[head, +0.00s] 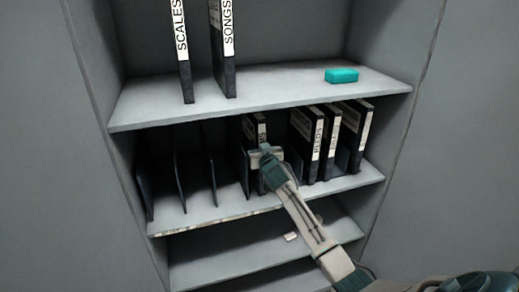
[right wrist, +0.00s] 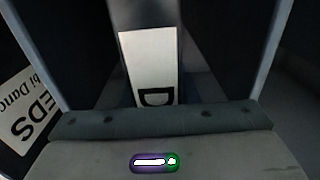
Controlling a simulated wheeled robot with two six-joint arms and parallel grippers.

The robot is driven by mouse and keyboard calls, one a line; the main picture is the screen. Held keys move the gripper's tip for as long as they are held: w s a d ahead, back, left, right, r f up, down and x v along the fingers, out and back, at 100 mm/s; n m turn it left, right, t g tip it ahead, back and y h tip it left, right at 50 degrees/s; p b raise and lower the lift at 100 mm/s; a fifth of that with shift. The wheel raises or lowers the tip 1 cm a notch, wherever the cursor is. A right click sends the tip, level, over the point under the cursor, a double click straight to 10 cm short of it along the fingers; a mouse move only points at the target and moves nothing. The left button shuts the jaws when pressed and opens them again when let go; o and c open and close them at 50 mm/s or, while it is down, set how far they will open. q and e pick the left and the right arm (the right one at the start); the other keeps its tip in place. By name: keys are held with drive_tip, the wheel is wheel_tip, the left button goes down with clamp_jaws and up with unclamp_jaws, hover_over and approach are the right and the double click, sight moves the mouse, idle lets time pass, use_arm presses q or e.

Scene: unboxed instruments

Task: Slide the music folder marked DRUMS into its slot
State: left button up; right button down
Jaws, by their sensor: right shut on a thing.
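The black folder (head: 262,130) with a white spine label stands upright on the middle shelf, among the dividers, left of the REEDS folder. Its label shows a letter D in the right wrist view (right wrist: 150,60); the rest of the word is hidden. My right gripper (head: 264,155) is shut on the lower front of this folder. The gripper covers the lower spine, so I cannot tell how deep the folder sits. My left gripper is not in view.
The REEDS folder (head: 316,145) and two more folders stand to the right. Thin dividers (head: 180,170) with empty slots stand to the left. The upper shelf (head: 280,88) holds SCALES (head: 182,50), SONGS (head: 226,50) and a teal block (head: 341,75). A small pale piece (head: 290,237) lies on the shelf below.

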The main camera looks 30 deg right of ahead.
drive_tip(key=shift+f, duration=0.3)
drive_tip(key=c, duration=1.3)
unclamp_jaws()
drive_tip(key=shift+w, duration=0.1)
drive_tip(key=shift+o, duration=1.3)
drive_tip(key=shift+d, duration=0.1)
drive_tip(key=shift+r, duration=0.1)
